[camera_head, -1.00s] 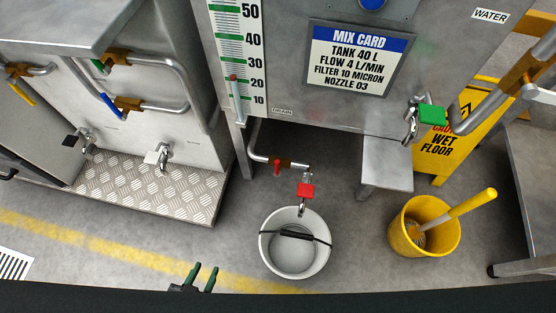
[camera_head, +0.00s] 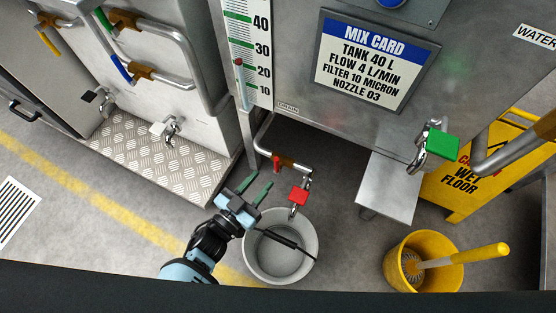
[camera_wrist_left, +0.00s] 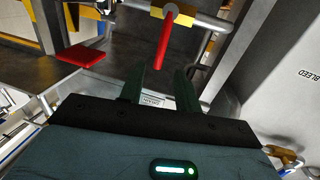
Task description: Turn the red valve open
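The red valve lever (camera_head: 277,164) is on a brass body (camera_head: 290,162) in the drain pipe under the tank. In the left wrist view the red lever (camera_wrist_left: 164,42) hangs from the brass body (camera_wrist_left: 172,13), across the steel pipe. My left gripper (camera_head: 262,179) is open and empty, just below and left of the lever in the head view. In the left wrist view its two dark green fingers (camera_wrist_left: 161,72) are apart, with the lever beyond the gap between them. No contact shows. My right gripper is not in view.
A red-handled tap (camera_head: 299,195) ends the drain pipe above a white bucket (camera_head: 309,262). The red tap handle (camera_wrist_left: 82,56) shows left in the wrist view. A grey stand (camera_head: 390,190) and yellow bucket (camera_head: 437,280) are at right; a tread-plate step (camera_head: 190,165) is at left.

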